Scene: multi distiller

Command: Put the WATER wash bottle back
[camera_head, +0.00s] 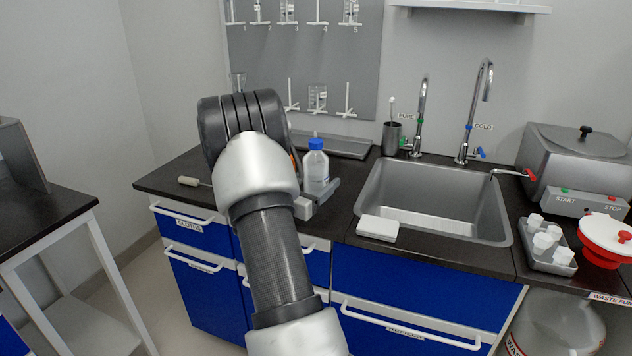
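A white translucent bottle with a blue cap (316,165) stands upright at the counter's back, left of the sink. Its label is too small to read, so I cannot tell whether it is the WATER wash bottle. My gripper (318,195) is low beside the bottle, partly hidden behind my arm. Grey gripper parts show in front of and to the right of the bottle's lower part. I cannot tell whether the fingers touch it or are closed on it.
The sink (433,200) with two taps lies to the right, with a white block (377,228) on its front-left edge. A grey tray of white cups (547,246), a red-and-white container (608,238) and a metal bath (573,160) stand further right. A white-handled tool (188,181) lies left.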

